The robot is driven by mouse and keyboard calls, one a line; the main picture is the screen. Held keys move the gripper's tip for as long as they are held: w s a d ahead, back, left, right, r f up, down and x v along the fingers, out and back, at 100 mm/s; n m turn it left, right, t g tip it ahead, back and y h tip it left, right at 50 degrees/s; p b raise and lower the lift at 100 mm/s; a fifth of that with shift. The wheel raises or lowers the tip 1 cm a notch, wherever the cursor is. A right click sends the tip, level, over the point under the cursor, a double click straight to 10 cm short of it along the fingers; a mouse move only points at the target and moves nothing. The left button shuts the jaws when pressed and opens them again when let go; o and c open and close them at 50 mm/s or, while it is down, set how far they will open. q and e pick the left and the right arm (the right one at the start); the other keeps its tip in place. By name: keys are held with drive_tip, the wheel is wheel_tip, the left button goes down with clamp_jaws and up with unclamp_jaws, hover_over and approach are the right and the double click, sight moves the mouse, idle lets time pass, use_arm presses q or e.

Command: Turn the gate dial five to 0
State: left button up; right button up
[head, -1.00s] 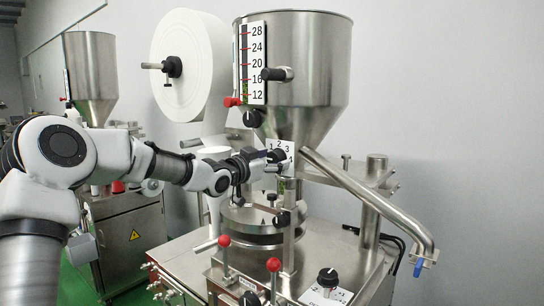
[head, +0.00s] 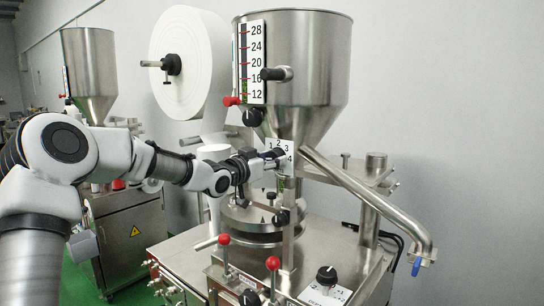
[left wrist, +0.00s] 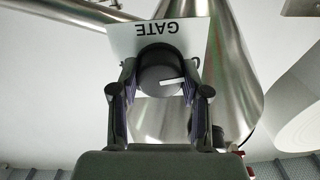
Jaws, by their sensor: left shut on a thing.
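The gate dial is a round black knob (left wrist: 160,72) with a white pointer line, on a white plate (left wrist: 128,38) marked GATE, which shows upside down in the left wrist view. In the head view the plate (head: 287,158) shows the numbers 1 to 4 below the steel hopper; the knob there is mostly hidden by my gripper. My left gripper (left wrist: 159,92) is shut on the knob, one finger on each side. It also shows in the head view (head: 272,162). The white line points to the right in the left wrist view. My right gripper is not in view.
The steel hopper (head: 310,70) with a level scale (head: 251,62) stands above the dial. A white paper roll (head: 190,62) is behind. A slanted steel pipe (head: 365,195) runs to the right. Two red-knobbed levers (head: 273,264) and another black dial (head: 327,276) are below.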

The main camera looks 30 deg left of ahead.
use_arm(q)
drive_tip(key=n+p, duration=0.2)
drive_tip(key=n, duration=0.1)
drive_tip(key=shift+r, duration=0.25)
drive_tip(key=n+p, duration=0.3)
drive_tip(key=n, duration=0.2)
drive_tip(key=n+p, duration=0.1)
drive_tip(key=n, duration=0.3)
drive_tip(key=shift+f, duration=0.1)
drive_tip(key=shift+f+n+p, duration=0.1)
drive_tip(key=shift+n+p, duration=0.6)
drive_tip(key=shift+n, duration=1.4)
drive_tip(key=o, duration=1.1)
drive_tip(key=shift+o, duration=0.2)
drive_tip(key=shift+a, duration=0.1)
drive_tip(key=shift+s, duration=0.1)
